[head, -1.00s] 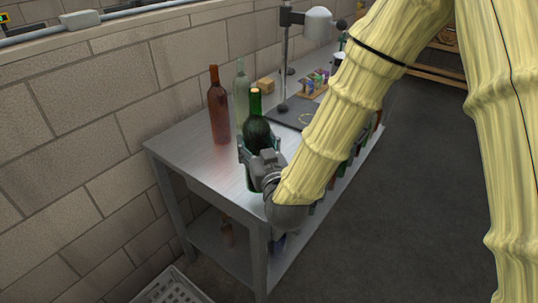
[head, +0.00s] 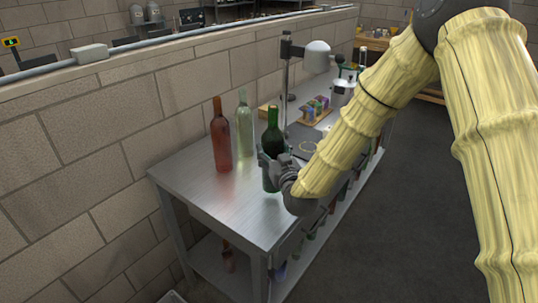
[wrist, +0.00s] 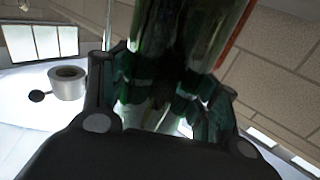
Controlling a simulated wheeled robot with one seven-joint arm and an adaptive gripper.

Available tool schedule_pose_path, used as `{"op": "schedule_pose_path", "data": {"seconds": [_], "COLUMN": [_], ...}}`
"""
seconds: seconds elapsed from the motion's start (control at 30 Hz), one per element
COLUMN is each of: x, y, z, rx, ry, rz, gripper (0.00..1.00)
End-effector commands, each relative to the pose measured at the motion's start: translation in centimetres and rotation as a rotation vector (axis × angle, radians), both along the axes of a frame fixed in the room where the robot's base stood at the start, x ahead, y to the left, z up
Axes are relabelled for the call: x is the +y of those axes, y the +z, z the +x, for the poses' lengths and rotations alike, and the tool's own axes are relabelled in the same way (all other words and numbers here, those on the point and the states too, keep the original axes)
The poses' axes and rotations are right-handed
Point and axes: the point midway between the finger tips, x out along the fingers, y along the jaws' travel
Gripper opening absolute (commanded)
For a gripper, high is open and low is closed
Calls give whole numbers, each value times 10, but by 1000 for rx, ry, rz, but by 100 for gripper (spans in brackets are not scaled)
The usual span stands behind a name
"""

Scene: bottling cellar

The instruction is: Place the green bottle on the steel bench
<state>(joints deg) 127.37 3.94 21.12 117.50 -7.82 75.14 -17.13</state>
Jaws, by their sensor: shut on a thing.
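The green bottle (head: 273,132) is dark and upright, at the front right part of the steel bench (head: 210,192). My gripper (head: 273,165) is shut around its lower body, with fingers on both sides. In the wrist view the green bottle (wrist: 185,40) fills the middle, between the dark fingers of my gripper (wrist: 170,100).
A red-brown bottle (head: 220,140) and a pale clear bottle (head: 243,130) stand to the left on the bench, near the wall. A press stand (head: 286,90) and a rack of small coloured items (head: 316,108) are behind. The bench's front left is clear.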

Motion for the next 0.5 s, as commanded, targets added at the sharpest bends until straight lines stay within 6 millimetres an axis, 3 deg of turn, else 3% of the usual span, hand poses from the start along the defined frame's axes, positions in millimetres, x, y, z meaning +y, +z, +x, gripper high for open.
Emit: {"op": "schedule_pose_path", "data": {"seconds": [0.27, 0.5], "x": [-5, -5], "y": [3, -20], "z": [14, 14], "rx": [-6, -2], "ry": [-1, -1], "rz": [1, 1], "gripper": [0, 0]}}
